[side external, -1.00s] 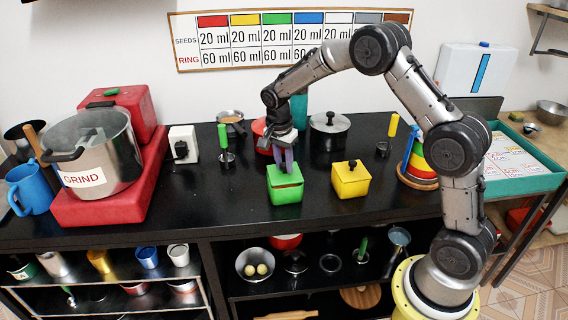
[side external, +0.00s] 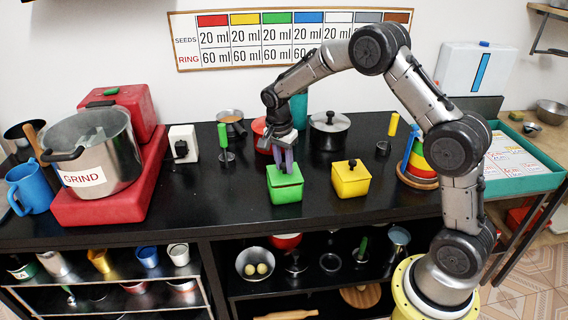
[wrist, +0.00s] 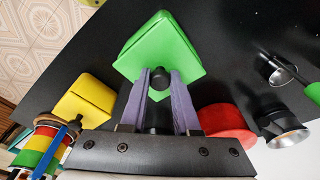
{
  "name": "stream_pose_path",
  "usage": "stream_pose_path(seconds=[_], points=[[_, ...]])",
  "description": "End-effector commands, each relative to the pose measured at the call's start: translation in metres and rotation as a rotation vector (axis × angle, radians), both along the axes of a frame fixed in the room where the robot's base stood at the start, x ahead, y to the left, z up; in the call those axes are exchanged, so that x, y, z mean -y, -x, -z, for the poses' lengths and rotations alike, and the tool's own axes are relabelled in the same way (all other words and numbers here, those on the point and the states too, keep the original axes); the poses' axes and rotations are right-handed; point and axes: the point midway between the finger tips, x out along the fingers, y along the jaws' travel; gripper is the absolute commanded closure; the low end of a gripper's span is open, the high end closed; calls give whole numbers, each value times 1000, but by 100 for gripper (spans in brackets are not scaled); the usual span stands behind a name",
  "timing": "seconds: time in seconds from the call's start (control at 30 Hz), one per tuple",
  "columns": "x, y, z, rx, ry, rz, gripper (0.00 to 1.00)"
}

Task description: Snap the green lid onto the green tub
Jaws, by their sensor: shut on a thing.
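The green tub (side external: 286,194) stands on the black counter, left of the yellow tub. In the wrist view the lid (wrist: 150,48) shows as a green square with a black knob (wrist: 159,78). My gripper (side external: 286,166) points down from above, its purple fingers shut on the knob; they also show in the wrist view (wrist: 161,76). I cannot tell whether the lid is fully snapped down.
A yellow lidded tub (side external: 350,183) stands close on the right. A red round container (side external: 262,136) and a lidded pot (side external: 328,132) stand behind. A green-handled tool (side external: 223,140) is to the left. The counter front is clear.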

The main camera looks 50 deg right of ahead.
Motion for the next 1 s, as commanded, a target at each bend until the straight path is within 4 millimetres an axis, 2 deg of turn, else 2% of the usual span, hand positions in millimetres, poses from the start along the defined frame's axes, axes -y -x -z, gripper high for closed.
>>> stream_pose_path(seconds=[0.47,0.5,0.67,0.7,0.9,1.0], points=[[0,0,0,1,0,0,100],[0,0,0,1,0,0,69],[0,0,0,1,0,0,40],[0,0,0,0,0,0,35],[0,0,0,0,0,0,35],[0,0,0,0,0,0,17]])
